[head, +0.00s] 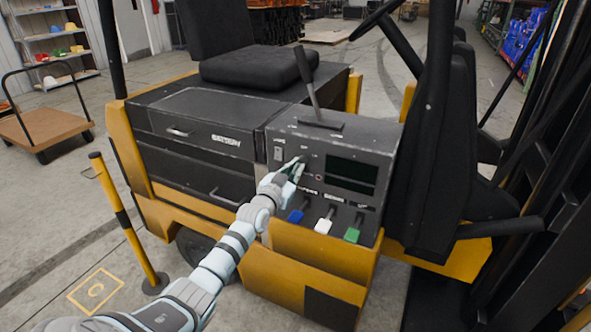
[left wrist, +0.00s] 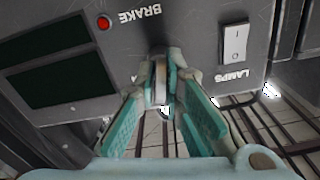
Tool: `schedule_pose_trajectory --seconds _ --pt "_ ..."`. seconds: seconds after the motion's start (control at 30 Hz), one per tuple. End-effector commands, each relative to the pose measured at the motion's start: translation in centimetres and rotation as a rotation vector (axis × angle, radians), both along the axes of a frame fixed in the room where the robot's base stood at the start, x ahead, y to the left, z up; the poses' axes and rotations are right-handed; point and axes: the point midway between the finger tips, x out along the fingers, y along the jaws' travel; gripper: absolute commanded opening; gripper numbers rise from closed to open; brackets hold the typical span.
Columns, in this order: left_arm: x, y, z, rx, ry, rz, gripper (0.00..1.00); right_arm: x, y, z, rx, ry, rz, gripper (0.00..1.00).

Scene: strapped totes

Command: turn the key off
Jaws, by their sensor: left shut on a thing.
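My left gripper (head: 297,169) reaches the dark control panel (head: 385,150) of a yellow and black forklift. In the left wrist view, which shows the panel upside down, its teal-padded fingers (left wrist: 164,88) are shut on the metal key (left wrist: 160,80), which stands out from the panel. The key is mostly hidden by the fingers in the head view, and its turn angle is hard to read. My right gripper is not in view.
Close to the key are a white LAMPS rocker switch (left wrist: 235,43) and a red light (left wrist: 103,22). A tall lever (head: 307,78) rises above the panel. Blue (head: 296,215), white (head: 323,226) and green (head: 352,234) handles sit below. A striped post (head: 128,220) stands at left.

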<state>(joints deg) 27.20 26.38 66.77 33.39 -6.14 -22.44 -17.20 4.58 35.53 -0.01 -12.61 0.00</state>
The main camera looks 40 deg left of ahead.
Motion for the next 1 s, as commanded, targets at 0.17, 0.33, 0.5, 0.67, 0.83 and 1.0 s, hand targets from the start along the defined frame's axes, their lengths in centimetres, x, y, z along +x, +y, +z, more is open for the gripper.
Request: schedule_pose_trajectory --seconds 0.17,0.33,0.5,0.67,0.83,1.0 --pt "0.0 0.0 0.02 -0.112 -0.018 0.0 0.0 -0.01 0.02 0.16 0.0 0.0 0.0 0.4" --pt "-0.01 -0.02 -0.01 -0.185 -0.029 0.0 0.0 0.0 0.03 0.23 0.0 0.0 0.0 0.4" --pt "-0.01 -0.02 -0.05 -0.221 -0.034 0.0 0.0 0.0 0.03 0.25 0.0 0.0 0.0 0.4" --pt "-0.01 -0.02 -0.07 -0.232 -0.036 0.0 0.0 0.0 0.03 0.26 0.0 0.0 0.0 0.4" --pt "-0.01 -0.01 -0.08 -0.232 -0.035 0.0 0.0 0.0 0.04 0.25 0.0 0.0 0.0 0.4" --pt "-0.02 -0.02 -0.11 -0.231 -0.035 0.0 0.17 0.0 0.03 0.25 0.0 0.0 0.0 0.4"
